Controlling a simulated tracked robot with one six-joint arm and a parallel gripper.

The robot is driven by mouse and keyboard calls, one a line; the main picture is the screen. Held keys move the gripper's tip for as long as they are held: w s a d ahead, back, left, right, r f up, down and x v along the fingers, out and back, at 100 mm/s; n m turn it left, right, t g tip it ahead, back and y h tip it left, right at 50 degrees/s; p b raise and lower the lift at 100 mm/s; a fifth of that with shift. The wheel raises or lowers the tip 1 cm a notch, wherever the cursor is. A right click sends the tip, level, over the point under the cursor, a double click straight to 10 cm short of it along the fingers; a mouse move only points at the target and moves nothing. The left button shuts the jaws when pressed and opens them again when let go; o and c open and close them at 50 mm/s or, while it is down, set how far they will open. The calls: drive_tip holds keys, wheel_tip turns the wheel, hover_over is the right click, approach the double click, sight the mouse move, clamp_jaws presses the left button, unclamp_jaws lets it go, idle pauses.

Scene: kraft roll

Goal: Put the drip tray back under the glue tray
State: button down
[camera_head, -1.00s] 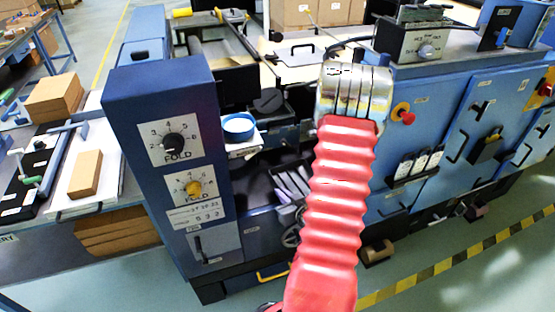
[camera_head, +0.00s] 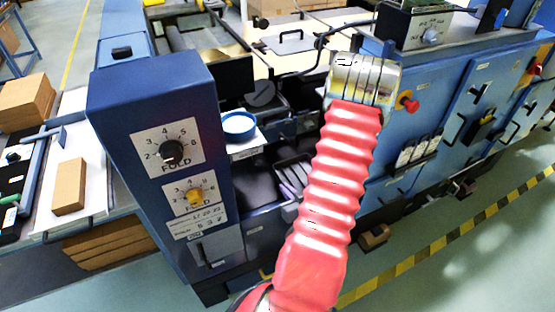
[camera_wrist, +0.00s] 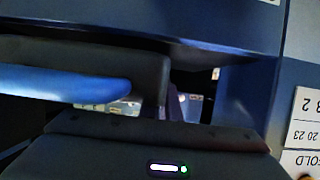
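My gripper's dark body (camera_wrist: 165,140), with a small green-and-white light, fills the bottom of the wrist view. A dark bar with a smooth blue length (camera_wrist: 60,84) along it lies just beyond the body at the left; I cannot tell what it is or whether it is held. In the head view my red ribbed arm reaches to the machine front and hides part of it; the fingers do not show. A round blue dish (camera_head: 239,126) sits on a small white ledge beside the blue control post. I cannot pick out the drip tray or the glue tray with certainty.
The blue control post (camera_head: 160,105) with fold dials stands left of my arm; its labels (camera_wrist: 304,118) show at the wrist view's right. Blue cabinets (camera_head: 440,130) stand right. A bench with cardboard blocks (camera_head: 68,187) is at far left. Floor with yellow-black tape (camera_head: 440,246) is clear at lower right.

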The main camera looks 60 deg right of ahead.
hover_over(266, 168)
drive_tip(key=shift+s+a, duration=0.3)
idle(0.4)
drive_tip(key=shift+w+d, duration=0.15)
drive_tip(key=shift+w, duration=0.1)
drive_tip(key=shift+w+d+f, duration=0.1)
drive_tip(key=shift+w+f, duration=0.05)
drive_tip(key=shift+w, duration=0.05)
drive_tip(key=shift+f, duration=1.55)
drive_tip(key=shift+f, duration=0.1)
drive_tip(key=c, duration=2)
unclamp_jaws()
drive_tip(key=shift+s, duration=0.1)
